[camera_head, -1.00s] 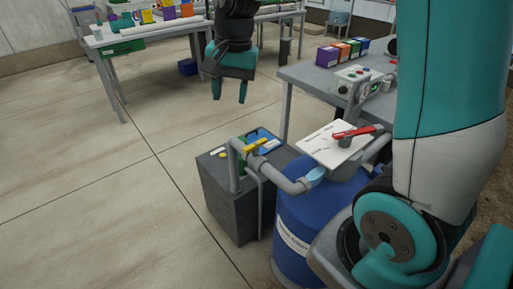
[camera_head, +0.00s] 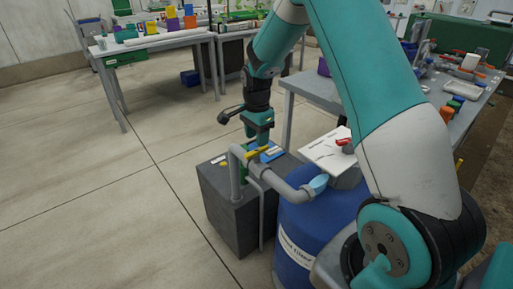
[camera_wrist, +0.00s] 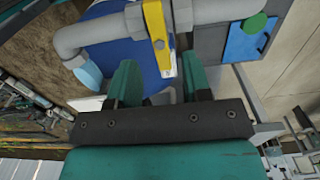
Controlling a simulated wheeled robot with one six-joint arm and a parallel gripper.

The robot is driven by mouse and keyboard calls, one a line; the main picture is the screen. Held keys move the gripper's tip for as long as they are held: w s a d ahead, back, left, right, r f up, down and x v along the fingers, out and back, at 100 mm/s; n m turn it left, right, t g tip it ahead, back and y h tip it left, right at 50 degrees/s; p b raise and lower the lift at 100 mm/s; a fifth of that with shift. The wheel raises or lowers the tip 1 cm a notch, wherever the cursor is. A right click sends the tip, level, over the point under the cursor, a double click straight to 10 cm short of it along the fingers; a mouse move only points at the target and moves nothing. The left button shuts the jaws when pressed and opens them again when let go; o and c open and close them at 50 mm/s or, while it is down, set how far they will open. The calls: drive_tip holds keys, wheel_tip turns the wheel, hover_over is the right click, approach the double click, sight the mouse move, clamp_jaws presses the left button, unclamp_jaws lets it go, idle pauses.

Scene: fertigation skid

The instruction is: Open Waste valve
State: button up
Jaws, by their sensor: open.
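A yellow valve lever (camera_head: 256,154) sits on the grey pipe (camera_head: 275,182) running between the dark grey tank and the blue drum. In the wrist view the yellow lever (camera_wrist: 157,25) points down toward my gripper, its end between the two fingers in the picture. My gripper (camera_head: 257,143) is open and points down just above this lever; I cannot tell whether it touches. A red lever (camera_head: 345,145) shows by a white sign board (camera_head: 322,150), partly hidden by my arm. The sign's text is too small to read, so I cannot tell which valve is Waste.
The dark grey tank (camera_head: 228,208) stands on the floor left of the blue drum (camera_head: 318,225). A bench (camera_head: 310,85) with tools and small boxes is behind to the right. Another table (camera_head: 155,40) stands at the back left. The floor at left is clear.

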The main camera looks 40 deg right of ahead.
sight(257, 150)
drive_tip(key=shift+f, duration=2.2)
drive_tip(key=shift+c, duration=0.4)
clamp_jaws()
